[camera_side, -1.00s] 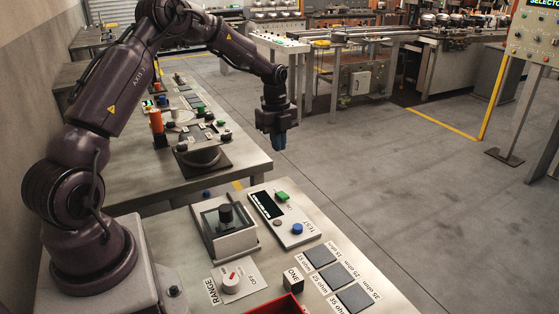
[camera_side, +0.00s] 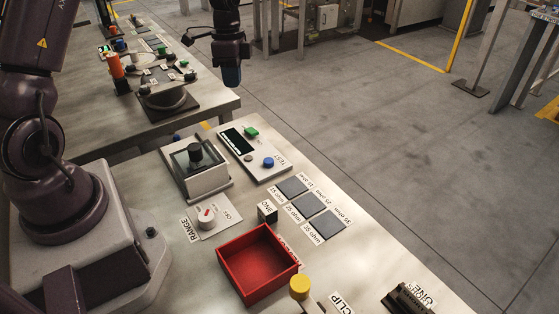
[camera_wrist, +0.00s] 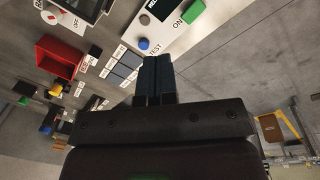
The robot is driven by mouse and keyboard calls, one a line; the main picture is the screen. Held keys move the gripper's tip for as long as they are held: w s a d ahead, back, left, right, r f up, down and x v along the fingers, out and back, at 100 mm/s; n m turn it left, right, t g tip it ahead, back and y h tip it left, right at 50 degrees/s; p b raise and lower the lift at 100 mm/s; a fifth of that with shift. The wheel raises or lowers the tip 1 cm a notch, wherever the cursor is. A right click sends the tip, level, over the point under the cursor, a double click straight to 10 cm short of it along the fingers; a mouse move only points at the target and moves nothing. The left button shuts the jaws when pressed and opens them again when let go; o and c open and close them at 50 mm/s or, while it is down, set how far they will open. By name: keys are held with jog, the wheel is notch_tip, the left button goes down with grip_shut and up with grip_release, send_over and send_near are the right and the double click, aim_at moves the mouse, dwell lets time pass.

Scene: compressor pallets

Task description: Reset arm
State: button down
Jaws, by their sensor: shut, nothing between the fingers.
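My gripper (camera_side: 231,76) hangs in the air in the side view, pointing down, beyond the far edge of the work table and to the right of the rear table's corner. Its blue fingers are together and empty. They also show in the wrist view (camera_wrist: 152,78), closed side by side. The wrist view shows the table at an angle, with the test panel (camera_wrist: 172,22) close ahead of the fingers. Nothing touches the fingers.
The work table carries a red tray (camera_side: 239,279), a meter box (camera_side: 196,172), a test panel (camera_side: 248,148) with green and blue buttons, a range knob (camera_side: 207,218), grey pads (camera_side: 309,204) and a yellow button (camera_side: 300,287).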

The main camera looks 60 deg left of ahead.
jog(key=s+d+r+n+t+y, duration=0.1)
jog(key=s+d+r+n+t, duration=0.6)
jog(key=s+d+r, duration=1.1)
jog(key=m+g+h, duration=0.2)
jog(key=m+g, duration=0.4)
jog(key=m, duration=2.9)
send_over(253, 132)
jog(key=a, duration=0.3)
notch_tip(253, 132, down, 20)
jog(key=f, duration=0.5)
jog(key=d+f, duration=0.1)
jog(key=f, duration=0.3)
jog(key=d+f, duration=0.1)
jog(key=f, duration=0.3)
jog(key=shift+d+f, duration=0.15)
jog(key=shift+d, duration=0.1)
